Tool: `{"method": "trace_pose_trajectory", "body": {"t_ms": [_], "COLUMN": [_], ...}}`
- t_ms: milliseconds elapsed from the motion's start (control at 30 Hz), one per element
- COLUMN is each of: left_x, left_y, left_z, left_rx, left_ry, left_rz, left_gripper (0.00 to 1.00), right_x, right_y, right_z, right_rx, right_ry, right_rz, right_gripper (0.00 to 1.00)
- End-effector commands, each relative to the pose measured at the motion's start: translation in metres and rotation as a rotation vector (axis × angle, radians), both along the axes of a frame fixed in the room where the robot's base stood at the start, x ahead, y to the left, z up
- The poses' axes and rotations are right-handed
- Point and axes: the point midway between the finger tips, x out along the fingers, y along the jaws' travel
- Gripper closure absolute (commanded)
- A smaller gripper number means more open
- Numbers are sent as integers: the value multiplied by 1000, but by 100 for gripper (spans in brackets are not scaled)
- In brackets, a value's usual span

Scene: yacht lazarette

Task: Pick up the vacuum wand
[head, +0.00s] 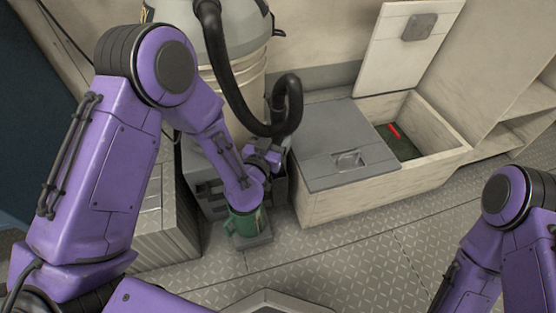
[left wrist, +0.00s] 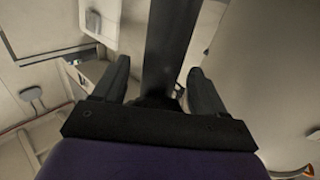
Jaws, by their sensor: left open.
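The black vacuum wand (head: 222,62) is a thick dark tube that drops from the vacuum (head: 237,40) and curves up into a loop at its right end. My left gripper (head: 276,146) is low beside the loop, partly hidden by its own wrist. In the left wrist view the dark tube (left wrist: 166,42) runs between the two fingers of my left gripper (left wrist: 158,72). The fingers stand apart, with a gap visible on each side of the tube. My right arm shows at the lower right, but its gripper is out of the picture.
A bench locker (head: 318,208) stands right of the vacuum, its right lid (head: 408,45) raised and a red item (head: 393,131) inside. A green cup-like object (head: 245,222) sits below my left forearm. The tread-plate floor (head: 370,255) is clear in front.

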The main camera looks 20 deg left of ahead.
Motion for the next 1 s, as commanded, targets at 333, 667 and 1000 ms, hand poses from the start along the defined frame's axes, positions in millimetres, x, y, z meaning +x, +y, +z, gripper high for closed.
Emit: {"method": "trace_pose_trajectory", "body": {"t_ms": [333, 667, 1000], "left_x": [16, 16, 16], "left_y": [-1, -1, -1], "left_z": [-1, -1, 23], "left_rx": [1, 0, 0], "left_ry": [2, 1, 0], "left_rz": [0, 0, 0], "left_gripper": [28, 84, 84], "right_x": [0, 0, 0], "right_y": [0, 0, 0], "right_z": [-3, -3, 8], "right_rx": [1, 1, 0], "right_ry": [1, 1, 0], "right_rz": [-1, -1, 0], "right_gripper": [57, 57, 57]}}
